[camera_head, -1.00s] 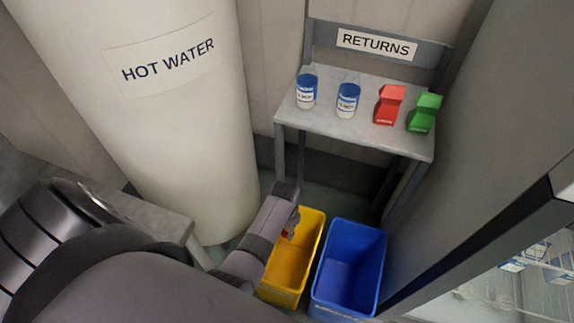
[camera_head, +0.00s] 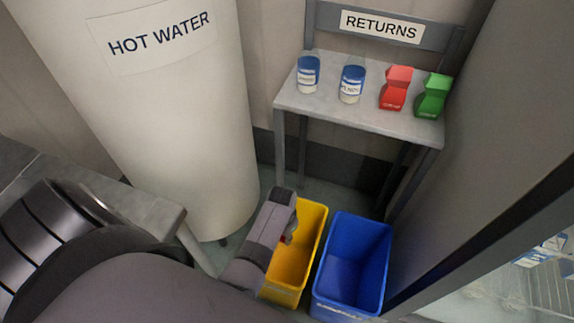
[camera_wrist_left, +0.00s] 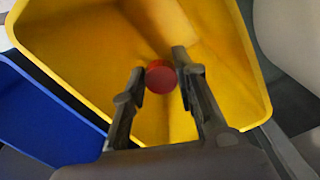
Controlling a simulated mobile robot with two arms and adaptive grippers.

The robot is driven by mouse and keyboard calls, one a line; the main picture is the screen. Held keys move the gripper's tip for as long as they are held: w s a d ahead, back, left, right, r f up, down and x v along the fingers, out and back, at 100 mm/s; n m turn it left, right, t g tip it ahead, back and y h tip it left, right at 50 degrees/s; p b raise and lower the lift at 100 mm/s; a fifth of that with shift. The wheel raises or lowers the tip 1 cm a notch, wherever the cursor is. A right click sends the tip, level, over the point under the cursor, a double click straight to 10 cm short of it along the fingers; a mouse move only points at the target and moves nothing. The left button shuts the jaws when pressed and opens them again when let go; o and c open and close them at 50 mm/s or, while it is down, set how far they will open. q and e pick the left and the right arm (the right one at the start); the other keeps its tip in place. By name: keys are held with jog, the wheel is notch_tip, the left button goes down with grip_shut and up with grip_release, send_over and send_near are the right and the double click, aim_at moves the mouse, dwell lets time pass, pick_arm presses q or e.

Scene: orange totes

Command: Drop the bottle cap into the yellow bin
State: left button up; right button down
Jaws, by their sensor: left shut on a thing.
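The yellow bin (camera_head: 311,235) stands on the floor, and its open inside fills much of the left wrist view (camera_wrist_left: 215,60). My left gripper (camera_head: 287,238) is over the left part of the bin's opening. In the left wrist view my left gripper (camera_wrist_left: 160,72) points down into the bin with a finger on each side of the round red bottle cap (camera_wrist_left: 160,78). It is shut on the cap. In the head view only a speck of red shows beside the gripper. My right gripper is not in view.
A blue bin (camera_head: 352,262) stands close to the right of the yellow bin. A returns table (camera_head: 330,112) behind holds two blue-lidded jars, a red carton and a green carton. A hot water tank (camera_head: 190,150) stands at the left, near a grey bench (camera_head: 140,212).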

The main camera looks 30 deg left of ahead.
pick_arm(q)
jog(key=o, duration=0.7)
jog(key=shift+o, duration=0.2)
notch_tip(320, 180, up, 12)
dwell(0.3)
dwell(0.4)
